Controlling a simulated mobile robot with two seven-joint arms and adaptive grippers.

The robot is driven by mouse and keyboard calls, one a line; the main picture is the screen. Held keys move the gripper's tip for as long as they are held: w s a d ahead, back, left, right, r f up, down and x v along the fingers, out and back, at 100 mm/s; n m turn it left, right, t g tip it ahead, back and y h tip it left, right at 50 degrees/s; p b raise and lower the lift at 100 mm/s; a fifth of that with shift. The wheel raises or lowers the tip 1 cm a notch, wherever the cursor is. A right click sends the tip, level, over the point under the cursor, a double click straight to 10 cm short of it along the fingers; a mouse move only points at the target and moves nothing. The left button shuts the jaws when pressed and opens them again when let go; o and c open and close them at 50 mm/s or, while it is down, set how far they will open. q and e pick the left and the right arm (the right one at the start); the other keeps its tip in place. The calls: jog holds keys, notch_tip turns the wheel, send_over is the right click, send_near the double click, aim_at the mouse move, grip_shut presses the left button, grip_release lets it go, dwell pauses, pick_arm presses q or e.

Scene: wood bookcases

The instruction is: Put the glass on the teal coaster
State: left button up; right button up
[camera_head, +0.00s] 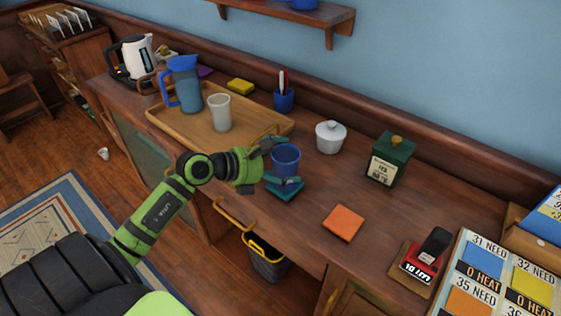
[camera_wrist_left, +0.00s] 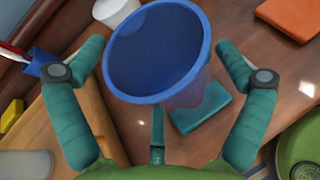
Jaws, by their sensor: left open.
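The blue glass (camera_head: 286,158) stands upright on the wooden counter area, between the fingers of my left gripper (camera_head: 279,163). In the left wrist view the glass (camera_wrist_left: 153,52) shows its wide rim, between the two spread teal fingers of the left gripper (camera_wrist_left: 163,98). Gaps show on both sides, so the gripper is open around it. The teal coaster (camera_head: 286,190) lies by the glass's base, partly hidden by a finger. It also shows in the left wrist view (camera_wrist_left: 203,114), overlapped by the glass. I cannot tell whether the base rests on it. My right gripper is out of view.
A wooden tray (camera_head: 180,128) holds a blue-handled pitcher (camera_head: 185,84) and a pale cup (camera_head: 219,112). A blue pen cup (camera_head: 284,99), white lidded pot (camera_head: 330,137) and green box (camera_head: 389,160) stand behind. An orange coaster (camera_head: 343,222) lies to the right, with bare counter around it.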

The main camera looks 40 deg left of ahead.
pick_arm(q)
jog(key=shift+r, duration=0.25)
jog(key=shift+s+a, duration=0.2)
jog(key=shift+s, duration=0.1)
jog(key=b+v, duration=0.2)
jog(key=v, duration=0.9)
jog(key=shift+r, duration=0.2)
jog(key=shift+s+a, duration=0.15)
